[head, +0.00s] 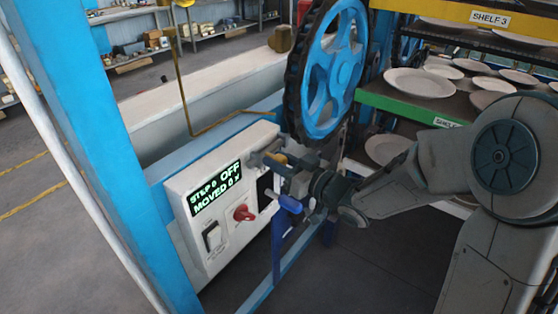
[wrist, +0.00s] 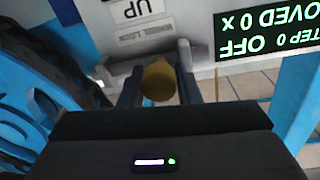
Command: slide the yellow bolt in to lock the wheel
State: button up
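The yellow bolt (head: 277,158) sits on the front of the white control box, below the big blue wheel (head: 334,70). In the wrist view its round yellow knob (wrist: 158,82) lies between my two dark fingers. My gripper (head: 284,170) reaches in from the right, right at the bolt; it also shows in the wrist view (wrist: 160,90). One finger is on each side of the knob, very close. I cannot tell whether they touch it. The bolt's shaft and inner end are hidden. The wheel's dark toothed rim (wrist: 55,75) shows at the left of the wrist view.
Shelves with plates (head: 420,83) stand right; a blue post (head: 110,150) stands left.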

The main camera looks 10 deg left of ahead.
aim_at(279, 145)
grip_shut()
jog(key=shift+w+d+r+p, duration=0.1)
jog(key=shift+w+d, duration=0.2)
jog(key=shift+w, duration=0.35)
jog(key=shift+w+d+f+p, duration=0.1)
jog(key=shift+w+d, duration=0.15)
jog(key=shift+w, duration=0.45)
jog(key=shift+w+d+r+p, duration=0.1)
jog(key=shift+w+d, duration=0.2)
jog(key=shift+w, duration=0.35)
jog(key=shift+o, duration=1.9)
grip_release()
jog(key=o, duration=0.3)
jog(key=shift+w+d, duration=0.15)
jog(key=shift+w, duration=0.05)
jog(key=shift+s, duration=0.1)
jog(key=b+v, duration=0.1)
jog(key=v, duration=1.2)
jog(key=shift+s+d, duration=0.25)
jog(key=shift+s, duration=0.05)
